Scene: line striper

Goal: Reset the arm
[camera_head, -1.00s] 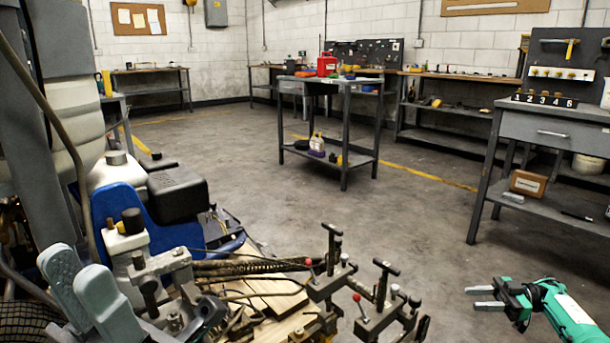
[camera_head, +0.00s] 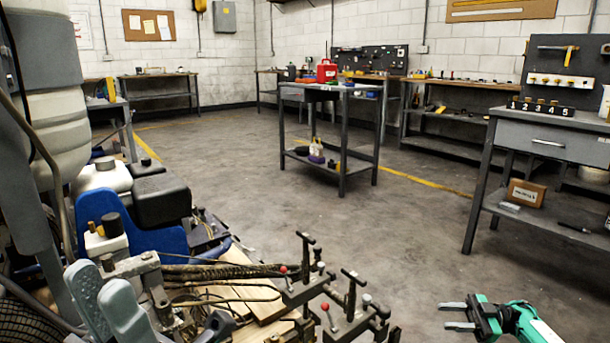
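My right gripper (camera_head: 456,315) is at the lower right, on a green and black arm that comes in from the bottom edge. Its two grey fingers point left and stand apart, with nothing between them. It is over bare floor, to the right of the line striper's levers (camera_head: 352,290) and apart from them in the picture. The line striper (camera_head: 160,200) fills the lower left, with a blue body, black engine cover and grey handles. My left gripper does not show.
A grey workbench (camera_head: 500,150) with a drawer stands at the right, a small box on its shelf. A grey cart table (camera_head: 345,185) with a red can (camera_head: 327,71) stands mid-room. Concrete floor (camera_head: 400,225) lies clear between them. More benches line the walls.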

